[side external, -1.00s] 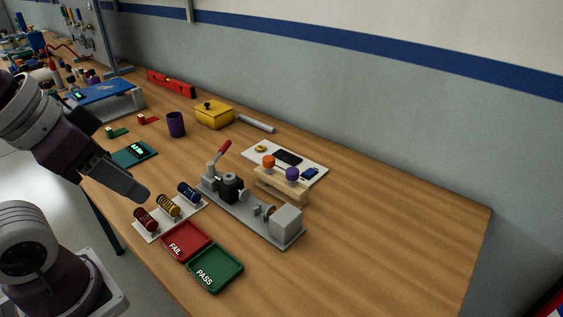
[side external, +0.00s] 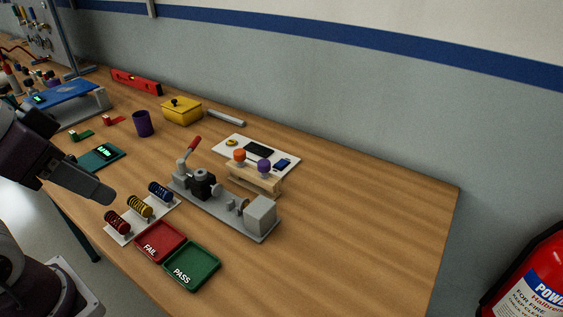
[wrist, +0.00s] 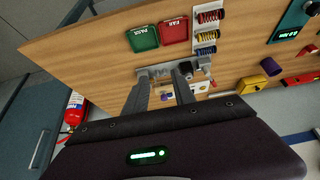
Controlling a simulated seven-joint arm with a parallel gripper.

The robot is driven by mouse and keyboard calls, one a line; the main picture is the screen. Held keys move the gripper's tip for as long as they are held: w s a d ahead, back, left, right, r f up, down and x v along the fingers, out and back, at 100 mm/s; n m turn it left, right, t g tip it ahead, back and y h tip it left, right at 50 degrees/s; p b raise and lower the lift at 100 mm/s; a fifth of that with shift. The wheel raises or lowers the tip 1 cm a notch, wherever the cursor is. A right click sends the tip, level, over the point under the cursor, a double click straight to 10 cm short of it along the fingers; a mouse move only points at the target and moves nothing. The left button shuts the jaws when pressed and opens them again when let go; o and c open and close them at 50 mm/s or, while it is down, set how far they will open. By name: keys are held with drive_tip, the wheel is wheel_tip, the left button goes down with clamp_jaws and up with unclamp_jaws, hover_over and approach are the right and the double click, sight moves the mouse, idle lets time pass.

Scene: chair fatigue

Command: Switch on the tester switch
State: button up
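The tester (side external: 222,207) is a grey base plate on the table with a dark clamp part, a grey block at its right end and a lever with a red handle (side external: 194,143) tilted up at its far left end. I cannot tell which part is its switch. My gripper (side external: 108,195) hangs to the left of the tester, over the near side of the table by the springs, apart from the tester. In the wrist view my gripper (wrist: 163,76) has its two fingers spread with nothing seen between them. They partly hide the tester (wrist: 200,64) there.
A red FAIL tray (side external: 160,241) and a green PASS tray (side external: 191,266) lie before the tester. A spring rack (side external: 133,228) stands left of it. A wooden stand (side external: 254,183) with orange and purple knobs is close behind. The table's right side is clear.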

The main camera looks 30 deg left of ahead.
drive_tip(key=shift+g, duration=0.3)
drive_tip(key=w+r, duration=0.1)
drive_tip(key=w, duration=0.2)
drive_tip(key=w+r, duration=0.2)
drive_tip(key=w, duration=0.1)
drive_tip(key=w+r, duration=0.1)
drive_tip(key=w, duration=0.1)
drive_tip(key=shift+w+d+r, duration=0.1)
drive_tip(key=shift+w+r, duration=0.2)
drive_tip(key=shift+w, duration=0.1)
clamp_jaws()
drive_tip(key=w+f+g, duration=0.1)
drive_tip(key=w+f, duration=0.1)
drive_tip(key=w, duration=1.9)
drive_tip(key=w+f+g, duration=0.1)
drive_tip(key=w+f, duration=0.8)
drive_tip(key=w, duration=0.1)
drive_tip(key=shift+w+d+f, duration=0.3)
drive_tip(key=shift+d+f, duration=0.05)
